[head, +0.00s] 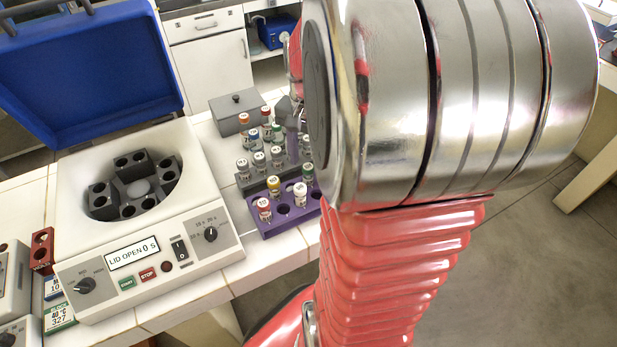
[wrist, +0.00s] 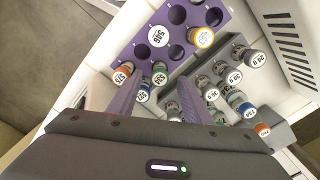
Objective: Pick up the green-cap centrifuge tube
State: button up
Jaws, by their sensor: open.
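The green-cap centrifuge tube (wrist: 160,74) stands in the purple rack (wrist: 123,51), close to the grey rack. In the head view my arm hides most of the gripper.
Orange-cap (wrist: 123,72), white-cap (wrist: 158,37) and yellow-cap (wrist: 203,37) tubes stand nearby in the purple rack. A grey rack (head: 243,187) of several vials adjoins it. A centrifuge (head: 75,240) with its blue lid (head: 85,75) raised stands at left.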

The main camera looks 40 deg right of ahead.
aim_at(308, 167)
notch_tip(308, 167, down, 4)
jog(key=shift+f, duration=0.1)
jog(key=shift+c, duration=0.3)
dwell(0.3)
jog(key=c, duration=1.1)
